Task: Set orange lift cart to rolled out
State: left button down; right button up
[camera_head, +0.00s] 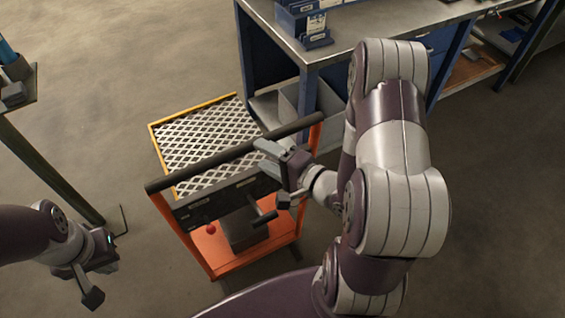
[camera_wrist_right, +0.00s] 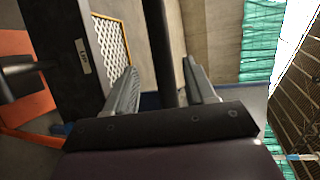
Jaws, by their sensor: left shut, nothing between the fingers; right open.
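The orange lift cart (camera_head: 270,244) stands on the floor in the middle of the head view, with a diamond-mesh platform (camera_head: 200,142) and a black push bar (camera_head: 205,166) across its near side. The right wrist view also shows its orange frame (camera_wrist_right: 20,75). My right gripper (camera_head: 268,157) is open at the push bar, right of its middle. In the right wrist view the bar (camera_wrist_right: 160,45) runs between the two open fingers (camera_wrist_right: 163,90); contact cannot be told. My left gripper (camera_head: 105,257) is shut and empty, low at the left, apart from the cart.
A blue-legged workbench (camera_head: 370,22) with a metal top stands behind and right of the cart, close to its far right side. Blue bins (camera_head: 302,22) sit on it. Another table (camera_head: 45,165) edges in at the left. Floor is clear between that table and the cart.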

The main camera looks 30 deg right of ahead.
jog(key=v, duration=0.5)
jog(key=shift+s+d, duration=0.1)
jog(key=shift+s, duration=0.2)
jog(key=w+d+f+n+g+h+p, duration=0.1)
jog(key=w+d+f+n+g+h, duration=0.25)
jog(key=n+g+h, duration=0.4)
jog(key=s+a+r+n+g, duration=0.4)
jog(key=s+a+n+g, duration=0.1)
jog(key=s+a+n, duration=0.1)
jog(key=shift+s+a+r+n+y, duration=0.2)
jog(key=shift+s+r+n+y, duration=0.15)
jog(key=shift+s+y, duration=0.15)
jog(key=shift+g, duration=0.25)
dwell(0.9)
